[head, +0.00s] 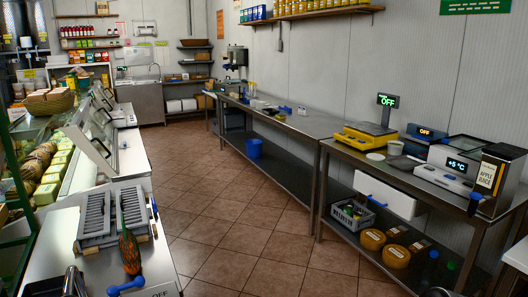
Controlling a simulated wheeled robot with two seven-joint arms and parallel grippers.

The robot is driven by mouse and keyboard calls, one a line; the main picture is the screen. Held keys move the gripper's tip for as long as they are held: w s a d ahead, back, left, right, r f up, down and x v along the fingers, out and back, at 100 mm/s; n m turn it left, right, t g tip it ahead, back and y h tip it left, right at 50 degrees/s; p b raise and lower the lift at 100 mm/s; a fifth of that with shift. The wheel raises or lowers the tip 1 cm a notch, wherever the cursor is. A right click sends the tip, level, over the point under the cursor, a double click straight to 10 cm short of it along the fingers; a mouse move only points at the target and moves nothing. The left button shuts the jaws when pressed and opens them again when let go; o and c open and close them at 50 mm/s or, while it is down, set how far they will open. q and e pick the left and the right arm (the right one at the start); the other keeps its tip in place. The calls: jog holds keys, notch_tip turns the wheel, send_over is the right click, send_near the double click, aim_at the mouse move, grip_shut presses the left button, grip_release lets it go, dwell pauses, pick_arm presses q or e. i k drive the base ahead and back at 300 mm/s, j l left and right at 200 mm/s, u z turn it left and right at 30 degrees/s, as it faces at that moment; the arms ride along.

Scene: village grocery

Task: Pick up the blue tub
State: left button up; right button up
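A small blue tub (255,148) stands upright on the dark lower shelf of the long steel table (290,119), near the middle of the head view. It is beneath the tabletop, close to the shelf's front edge, and its front side is in plain sight. What is inside it cannot be made out. Nothing is touching it from the front. Neither of my grippers shows in this view.
A second steel table at right holds a yellow scale (366,136), with a grey crate (352,214) and cheese wheels (373,239) below. A glass display counter (88,140) runs along the left. The tiled floor (215,205) between is clear.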

aim_at(253, 146)
jog(key=z, duration=2.75)
jog(key=i+u, duration=0.3)
jog(key=i, duration=0.2)
jog(key=i+j+u, duration=0.15)
jog(key=u, duration=0.3)
jog(key=i+u, duration=0.4)
jog(key=i+j+u, duration=0.1)
jog(key=u, duration=0.35)
jog(key=i+l+u, duration=0.15)
jog(key=i+u, duration=0.25)
jog(key=i+l+u, duration=0.15)
jog(key=u, duration=0.3)
jog(key=i+j+u, duration=0.2)
jog(key=i+u, duration=0.25)
jog(key=i, duration=0.4)
jog(key=i+l+u, duration=0.1)
jog(key=i+u, duration=0.4)
jog(key=i, duration=0.3)
jog(key=i+l+u, duration=0.15)
jog(key=i, duration=2.5)
jog(key=i+j, duration=0.1)
jog(key=i, duration=2.55)
jog(key=z, duration=0.05)
